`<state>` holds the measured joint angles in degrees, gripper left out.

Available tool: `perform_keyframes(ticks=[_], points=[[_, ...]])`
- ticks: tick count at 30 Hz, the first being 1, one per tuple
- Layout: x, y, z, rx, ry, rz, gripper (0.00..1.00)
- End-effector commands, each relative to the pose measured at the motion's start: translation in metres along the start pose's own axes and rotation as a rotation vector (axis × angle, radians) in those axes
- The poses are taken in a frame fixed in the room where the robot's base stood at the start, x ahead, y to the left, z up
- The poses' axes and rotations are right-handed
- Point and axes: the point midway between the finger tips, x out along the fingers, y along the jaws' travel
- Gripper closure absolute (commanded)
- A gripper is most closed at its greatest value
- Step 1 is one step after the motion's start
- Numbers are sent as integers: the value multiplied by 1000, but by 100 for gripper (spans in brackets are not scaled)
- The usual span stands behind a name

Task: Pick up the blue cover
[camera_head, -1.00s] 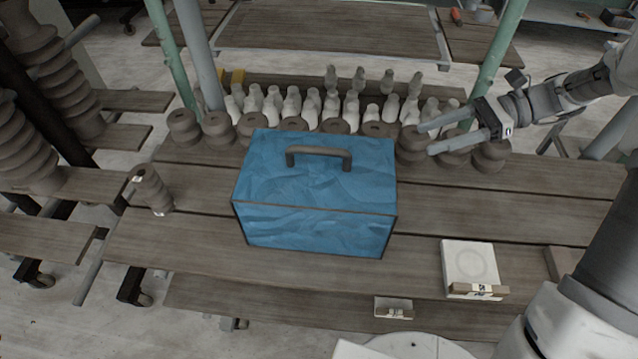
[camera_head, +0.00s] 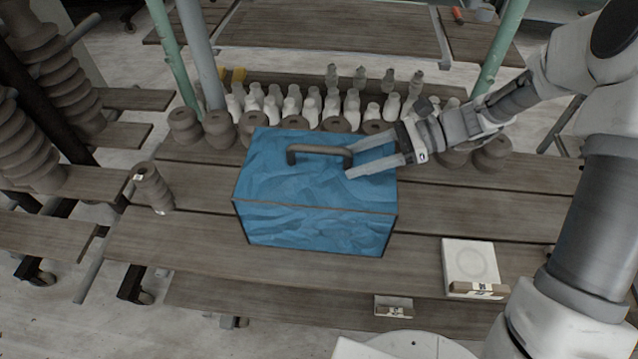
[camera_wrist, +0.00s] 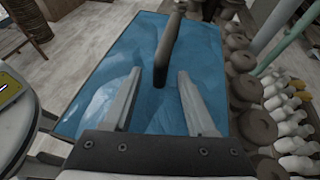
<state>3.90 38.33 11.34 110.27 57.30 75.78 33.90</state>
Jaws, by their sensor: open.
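The blue cover (camera_head: 315,205) is a box-shaped blue lid with a dark grey bar handle (camera_head: 320,152) on top. It stands on the wooden plank table. My gripper (camera_head: 349,162) is open at the right end of the handle, its two fingers pointing left over the top of the cover. In the wrist view the blue top (camera_wrist: 108,82) fills the middle, and the handle (camera_wrist: 167,50) runs away from between the two open fingers (camera_wrist: 163,82). Its near end sits between the fingertips; I cannot tell whether they touch it. Whatever is under the cover is hidden.
Several brown ribbed insulators (camera_head: 218,130) and white bottle-like pieces (camera_head: 292,104) stand behind the cover. A brown ribbed piece (camera_head: 152,188) stands at left. A white square block (camera_head: 468,262) and a small block (camera_head: 393,307) lie front right. Green posts (camera_head: 174,55) rise behind.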

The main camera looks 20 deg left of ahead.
Motion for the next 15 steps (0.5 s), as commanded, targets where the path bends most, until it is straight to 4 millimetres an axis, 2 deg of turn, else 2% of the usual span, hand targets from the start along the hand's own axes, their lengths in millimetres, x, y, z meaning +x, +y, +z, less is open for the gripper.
perform_keyframes(ticks=[3,9,11,15], points=[[8,0,0,0,0,1,43],[8,0,0,0,0,0,43],[8,0,0,0,0,0,52],[8,0,0,0,0,0,77]])
